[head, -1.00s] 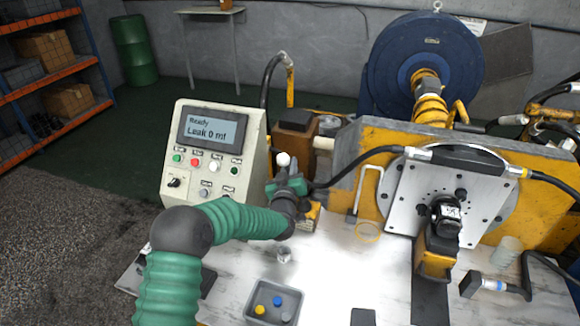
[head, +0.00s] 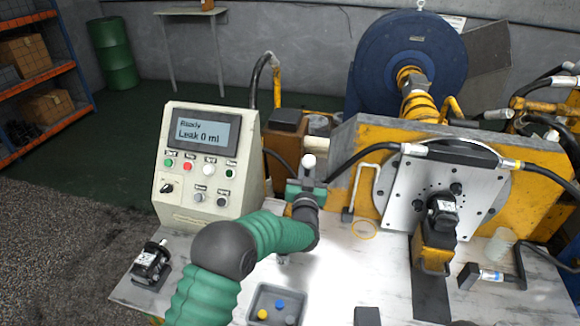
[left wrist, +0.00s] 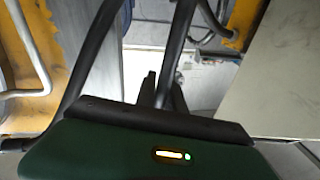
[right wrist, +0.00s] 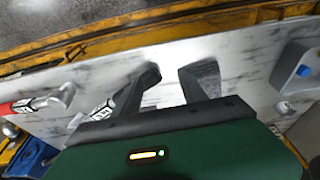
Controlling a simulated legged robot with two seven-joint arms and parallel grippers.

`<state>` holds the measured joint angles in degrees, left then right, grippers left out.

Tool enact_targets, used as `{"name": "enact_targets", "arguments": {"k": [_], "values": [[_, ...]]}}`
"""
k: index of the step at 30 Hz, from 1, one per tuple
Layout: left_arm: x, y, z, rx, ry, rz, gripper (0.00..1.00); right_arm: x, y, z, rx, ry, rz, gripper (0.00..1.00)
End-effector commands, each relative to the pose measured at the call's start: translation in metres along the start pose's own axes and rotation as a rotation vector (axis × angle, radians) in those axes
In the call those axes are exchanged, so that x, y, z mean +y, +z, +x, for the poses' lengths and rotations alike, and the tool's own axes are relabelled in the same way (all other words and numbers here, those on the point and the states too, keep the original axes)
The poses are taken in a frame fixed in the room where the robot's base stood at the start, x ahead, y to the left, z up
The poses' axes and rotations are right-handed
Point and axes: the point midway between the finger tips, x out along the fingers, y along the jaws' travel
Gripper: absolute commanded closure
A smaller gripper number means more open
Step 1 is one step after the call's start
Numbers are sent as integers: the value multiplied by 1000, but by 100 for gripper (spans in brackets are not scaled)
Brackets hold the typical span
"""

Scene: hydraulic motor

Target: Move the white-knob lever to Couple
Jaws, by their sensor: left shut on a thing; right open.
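The white knob (head: 309,160) of the lever stands just above my left gripper (head: 306,188) in the head view, right of the control box. My left gripper is shut on the lever below the knob. In the left wrist view a dark rod (left wrist: 177,50) runs down between the fingers (left wrist: 162,92). The lever's base and any Couple marking are hidden or unreadable. My right gripper (right wrist: 175,78) is open and empty above the white bench in the right wrist view. It is not in the head view.
The control box (head: 208,160) reads "Ready, Leak 0 ml". A grey tray (head: 256,297) with small coloured parts sits at the bench front. The yellow frame (head: 350,150) with a mounted motor (head: 443,215) stands right of my left gripper. Black hoses cross nearby.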

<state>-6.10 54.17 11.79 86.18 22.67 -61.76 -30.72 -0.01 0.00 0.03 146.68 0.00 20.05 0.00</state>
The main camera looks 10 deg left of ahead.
Motion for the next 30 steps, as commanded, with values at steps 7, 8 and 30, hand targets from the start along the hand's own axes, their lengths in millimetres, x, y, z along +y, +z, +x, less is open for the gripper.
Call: {"name": "enact_targets", "arguments": {"k": [7, 8, 30], "values": [[24, 10, -6, 16, 12, 167, 100, 0, 1, 5, 0, 0, 1, 50], [26, 10, -7, 19, 14, 180, 100, 0, 1, 5, 0, 0, 1, 50], [36, 8, -8, 44, 21, 271, 100, 0, 2, 7, 0, 0, 1, 50]]}}
